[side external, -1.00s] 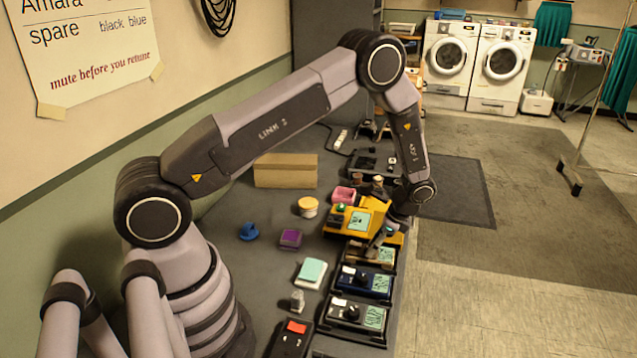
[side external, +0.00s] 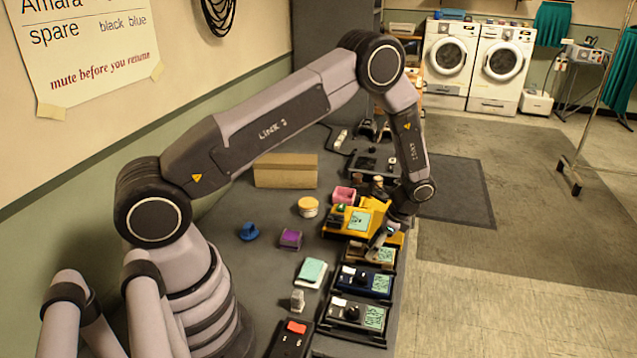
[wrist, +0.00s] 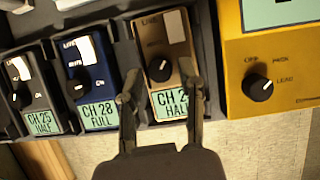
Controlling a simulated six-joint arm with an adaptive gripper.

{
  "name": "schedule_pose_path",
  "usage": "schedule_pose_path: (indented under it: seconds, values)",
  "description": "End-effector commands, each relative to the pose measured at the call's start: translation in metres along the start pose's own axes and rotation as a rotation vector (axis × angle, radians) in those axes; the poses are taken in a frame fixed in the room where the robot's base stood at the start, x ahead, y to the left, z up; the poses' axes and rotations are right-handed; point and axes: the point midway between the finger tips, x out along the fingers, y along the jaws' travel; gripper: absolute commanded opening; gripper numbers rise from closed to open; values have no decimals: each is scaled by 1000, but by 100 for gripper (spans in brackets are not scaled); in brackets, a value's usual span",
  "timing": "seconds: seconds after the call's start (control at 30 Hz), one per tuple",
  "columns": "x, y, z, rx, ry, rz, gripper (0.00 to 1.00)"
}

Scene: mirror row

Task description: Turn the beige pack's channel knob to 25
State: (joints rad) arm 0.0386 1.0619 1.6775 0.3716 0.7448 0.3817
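The beige pack (wrist: 155,40) sits in a dark rack slot in the wrist view, with a black channel knob (wrist: 160,69) marked by a white pointer line. Its green display (wrist: 169,103) reads "CH 2" and "HAL"; the right finger hides the rest, including the second digit. My gripper (wrist: 159,92) is open, its fingers apart on either side of the display's lower part, with the tips near the knob. I cannot tell whether they touch the pack. In the side view the beige pack (side external: 356,253) lies under my gripper (side external: 378,240).
The blue pack (wrist: 95,60), showing CH 28 FULL, and the black pack (wrist: 38,92), showing CH 25 HALF, stand left of it. A yellow unit (wrist: 280,60) with its own black knob stands close on the right. A cardboard box (side external: 285,171) lies farther back.

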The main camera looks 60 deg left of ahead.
Motion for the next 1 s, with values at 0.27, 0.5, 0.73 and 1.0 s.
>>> schedule_pose_path:
  seconds: [0.27, 0.5, 0.73, 1.0]
  values:
    - [0, 0, 0, 0, 0, 0, 51]
    - [-14, -1, 0, -1, 2, -3, 51]
    - [-62, -1, -1, -1, 5, -4, 51]
    - [-109, 0, -1, -1, 3, -3, 51]
